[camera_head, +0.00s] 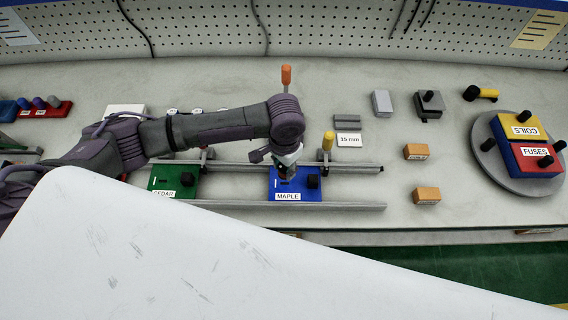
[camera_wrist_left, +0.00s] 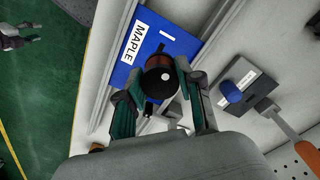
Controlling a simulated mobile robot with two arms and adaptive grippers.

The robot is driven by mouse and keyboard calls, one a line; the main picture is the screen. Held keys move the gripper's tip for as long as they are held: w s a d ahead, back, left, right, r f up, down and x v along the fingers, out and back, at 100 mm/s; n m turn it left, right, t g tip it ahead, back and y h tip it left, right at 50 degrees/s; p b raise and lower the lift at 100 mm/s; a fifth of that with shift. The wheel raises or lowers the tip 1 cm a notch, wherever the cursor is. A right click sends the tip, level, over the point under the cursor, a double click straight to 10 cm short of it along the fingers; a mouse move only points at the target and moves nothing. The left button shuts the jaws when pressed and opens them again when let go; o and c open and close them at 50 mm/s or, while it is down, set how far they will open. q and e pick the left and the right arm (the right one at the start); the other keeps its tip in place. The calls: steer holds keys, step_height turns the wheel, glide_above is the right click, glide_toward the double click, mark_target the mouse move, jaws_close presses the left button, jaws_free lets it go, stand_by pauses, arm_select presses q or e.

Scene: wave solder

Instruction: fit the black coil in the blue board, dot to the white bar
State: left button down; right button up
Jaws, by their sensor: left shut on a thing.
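The blue board (camera_head: 283,194), labelled MAPLE, lies between two rails on the bench; it also shows in the left wrist view (camera_wrist_left: 183,45). Its white bar (camera_wrist_left: 167,33) is beyond the coil. My left gripper (camera_wrist_left: 158,88) is shut on the black coil (camera_wrist_left: 152,82), which has a copper-brown winding and a white dot on its black end. In the head view my left gripper (camera_head: 288,166) is above the board and hides most of the coil. Whether the coil touches the board I cannot tell. My right gripper is out of view.
A green board (camera_head: 173,183) lies left on the same rails. An orange-handled tool (camera_head: 286,76) and a yellow-topped post (camera_head: 328,141) stand behind. A turntable with bins (camera_head: 500,173) is at right.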

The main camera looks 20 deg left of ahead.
arm_select(q)
steer(key=shift+r+p, duration=0.2)
steer(key=shift+p, duration=0.25)
steer(key=shift+f+b, duration=0.45)
steer(key=shift+f, duration=1.5)
steer(key=shift+f, duration=1.3)
steer(key=c, duration=0.7)
jaws_free()
step_height(320, 180, up, 12)
stand_by(0.7)
